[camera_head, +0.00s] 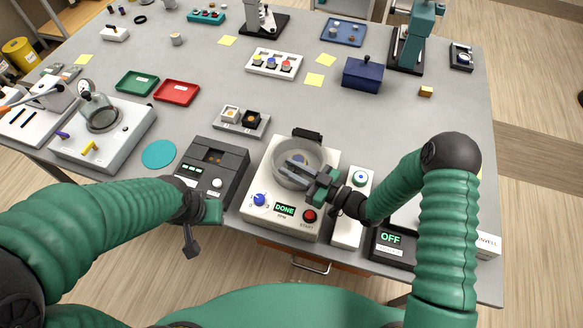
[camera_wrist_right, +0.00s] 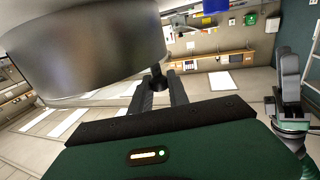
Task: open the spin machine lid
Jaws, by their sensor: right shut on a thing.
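The spin machine (camera_head: 262,217) is a white box near the front edge of the table, with a blue knob, a red START button and a display reading DONE. Its round, grey see-through lid (camera_head: 281,179) sits over the bowl, with a dark hinge (camera_head: 307,135) behind. My right gripper (camera_head: 300,166) is at the lid and shut on its small dark handle (camera_wrist_right: 158,80). The lid's side fills the upper left of the right wrist view. I cannot tell whether the lid is raised. My left gripper (camera_head: 190,242) hangs at the table's front edge, away from the machine; its jaw opening is unclear.
A dark grey device (camera_head: 217,165) stands just left of the spin machine. A narrow white unit (camera_head: 352,210) and a black box reading OFF (camera_head: 391,242) stand to its right. A blue box (camera_head: 362,75) and a white tray with coloured knobs (camera_head: 274,64) are behind.

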